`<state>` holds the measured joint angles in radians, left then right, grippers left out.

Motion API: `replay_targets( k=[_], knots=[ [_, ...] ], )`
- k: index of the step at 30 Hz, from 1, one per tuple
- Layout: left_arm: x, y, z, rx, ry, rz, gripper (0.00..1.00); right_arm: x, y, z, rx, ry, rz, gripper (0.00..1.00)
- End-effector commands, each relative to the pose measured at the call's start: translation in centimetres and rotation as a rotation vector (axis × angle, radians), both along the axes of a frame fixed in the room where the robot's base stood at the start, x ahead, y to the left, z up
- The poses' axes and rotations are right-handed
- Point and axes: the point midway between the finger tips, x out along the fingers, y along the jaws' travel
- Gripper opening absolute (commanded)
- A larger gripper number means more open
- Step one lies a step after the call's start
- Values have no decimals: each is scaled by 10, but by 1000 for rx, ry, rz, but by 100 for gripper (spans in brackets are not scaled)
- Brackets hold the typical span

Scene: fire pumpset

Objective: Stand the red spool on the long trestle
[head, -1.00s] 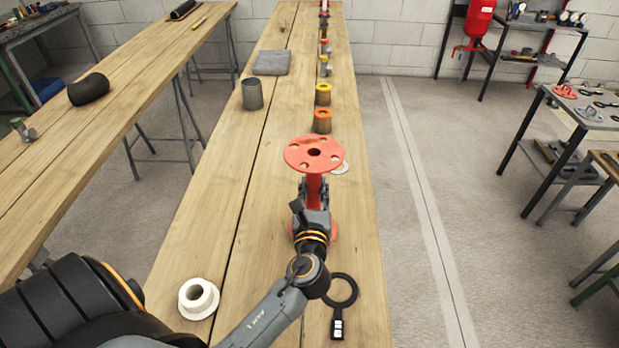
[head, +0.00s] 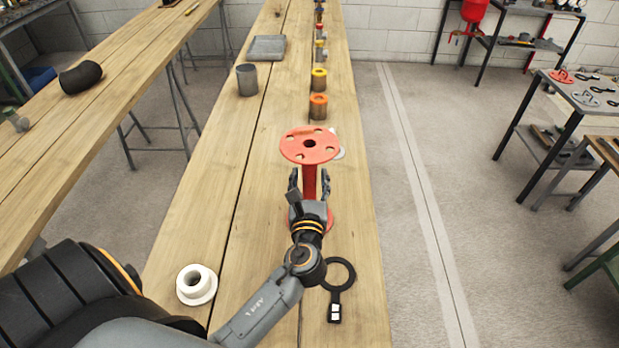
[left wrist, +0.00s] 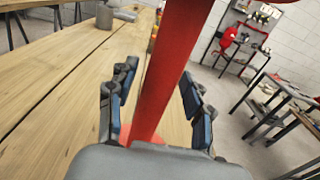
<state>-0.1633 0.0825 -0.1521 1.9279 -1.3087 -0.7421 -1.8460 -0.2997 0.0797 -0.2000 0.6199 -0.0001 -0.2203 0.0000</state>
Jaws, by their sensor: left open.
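The red spool (head: 310,146) stands upright on the long trestle (head: 205,215), its top flange with several holes facing up. Its lower flange shows partly behind my gripper. My left gripper (head: 310,183) is open, with its fingers on either side of the spool's stem. In the left wrist view the red stem (left wrist: 170,75) runs up between the two blue-padded fingers (left wrist: 160,105), with a gap visible on the right side. My right gripper is not in view.
A white flanged ring (head: 196,284) and a black ring with a handle (head: 338,285) lie near me on the trestle. Farther along stand an orange-topped piece (head: 318,107), a yellow-topped piece (head: 319,79) and a grey cylinder (head: 247,80).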

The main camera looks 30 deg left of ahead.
Motion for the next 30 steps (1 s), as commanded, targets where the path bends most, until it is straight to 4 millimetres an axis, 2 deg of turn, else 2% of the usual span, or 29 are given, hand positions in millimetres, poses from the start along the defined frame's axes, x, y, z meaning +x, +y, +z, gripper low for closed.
replay_targets(
  k=[5,12,18,23,30],
  knots=[
    [-17,-11,-2,-2,1,-1,51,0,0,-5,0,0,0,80],
    [-62,-38,-3,-2,2,-1,51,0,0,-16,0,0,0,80],
    [-91,-55,-2,-1,1,0,51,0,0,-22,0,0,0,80],
    [-101,-61,0,1,-1,1,51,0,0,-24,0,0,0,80],
    [-102,-63,1,0,-2,1,51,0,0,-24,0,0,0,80]
  ],
)
